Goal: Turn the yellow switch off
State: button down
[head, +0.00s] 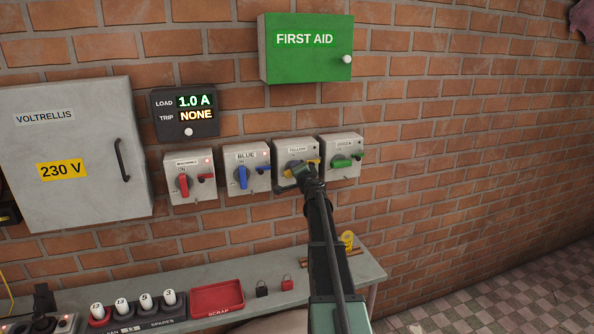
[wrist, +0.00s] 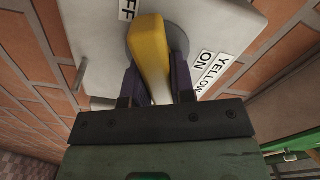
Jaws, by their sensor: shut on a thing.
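The yellow switch (head: 290,151) is a grey box labelled YELLOW, third in the row of wall switches in the head view. My gripper (head: 304,172) is at its front and hides most of its handle. In the wrist view, my gripper (wrist: 156,82) is shut on the yellow handle (wrist: 149,50), with one dark finger on each side. The switch face (wrist: 95,40) shows an ON label (wrist: 205,60) to the right of the handle and a partly cut-off OFF label (wrist: 127,9) near its upper end.
The red switch (head: 190,163) and blue switch (head: 247,154) have upright handles. The green switch (head: 341,146) has its handle sideways, close on the right. A display (head: 184,112) reads 1.0 A and TRIP NONE. A shelf (head: 340,264) with a red scrap tray (head: 217,286) lies below.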

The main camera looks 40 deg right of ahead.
jog(key=m, duration=0.5)
jog(key=shift+f, duration=0.3)
dwell(0.4)
jog(key=c, duration=1)
grip_release()
jog(key=shift+o, duration=0.2)
jog(key=v, duration=1)
jog(key=shift+s, duration=0.4)
jog(key=shift+a+r, duration=0.1)
jog(key=shift+a, duration=0.05)
